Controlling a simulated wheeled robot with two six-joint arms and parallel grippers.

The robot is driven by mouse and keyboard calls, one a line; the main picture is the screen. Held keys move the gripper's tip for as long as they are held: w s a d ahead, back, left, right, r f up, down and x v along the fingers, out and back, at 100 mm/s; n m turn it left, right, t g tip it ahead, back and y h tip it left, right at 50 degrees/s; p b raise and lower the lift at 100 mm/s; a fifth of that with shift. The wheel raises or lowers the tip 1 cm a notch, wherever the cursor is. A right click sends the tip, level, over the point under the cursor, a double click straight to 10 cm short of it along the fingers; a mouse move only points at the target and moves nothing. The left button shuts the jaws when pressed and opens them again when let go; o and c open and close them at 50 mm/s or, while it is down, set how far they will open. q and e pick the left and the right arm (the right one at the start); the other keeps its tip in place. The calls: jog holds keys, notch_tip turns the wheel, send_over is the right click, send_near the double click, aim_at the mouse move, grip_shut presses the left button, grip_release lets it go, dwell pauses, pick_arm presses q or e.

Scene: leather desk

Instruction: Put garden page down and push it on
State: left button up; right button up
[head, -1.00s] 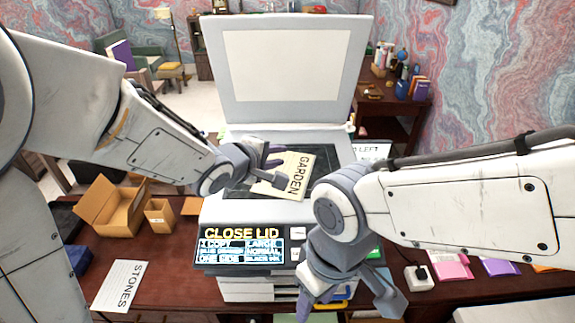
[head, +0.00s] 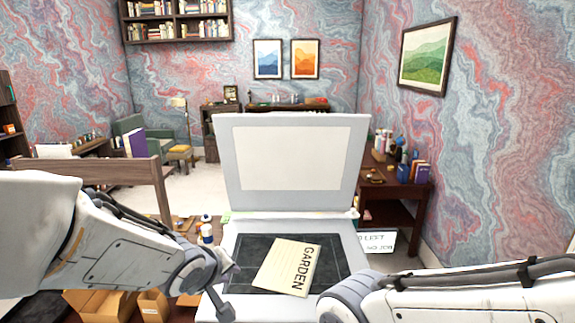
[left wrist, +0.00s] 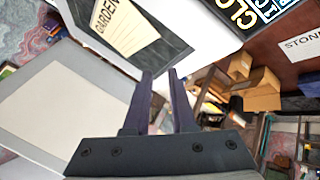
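The garden page (head: 285,268), a cream sheet marked GARDEN, lies turned at an angle on the dark copier glass (head: 335,255), its front corner near the glass's front edge. It also shows in the left wrist view (left wrist: 122,25). The copier lid (head: 290,155) stands open behind it. My left gripper (head: 228,287) is at the left front edge of the glass, apart from the page. Its fingers (left wrist: 160,75) are apart with nothing between them. My right gripper is out of view below the frame; only its arm shows.
Open cardboard boxes (head: 100,305) stand left of the copier. A STONES card (left wrist: 302,44) lies on the desk in the left wrist view. A small sign (head: 376,241) stands right of the copier, and small bottles (head: 206,230) stand to its left.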

pick_arm(q)
jog(key=s+a+f+m+g, duration=0.1)
jog(key=s+a+f+m, duration=0.1)
jog(key=s+a+f+m+g+y, duration=0.1)
jog(key=s+a+f+g, duration=0.1)
jog(key=s+f, duration=0.1)
jog(key=shift+s+a+f+m, duration=0.25)
jog(key=shift+a+f+m, duration=0.05)
jog(key=shift+a+m, duration=0.1)
jog(key=s+a+f+m+g, duration=0.1)
jog(key=s+f+m+g, duration=0.25)
jog(key=s, duration=0.25)
jog(key=s+d+f+m+g+b, duration=0.2)
jog(key=s+d+f+m+b, duration=0.5)
jog(key=s+d+f+b, duration=0.6)
jog(key=b, duration=0.6)
jog(key=shift+s+d+f+m+h, duration=0.25)
jog(key=shift+s+m+h, duration=0.05)
jog(key=shift+m, duration=0.05)
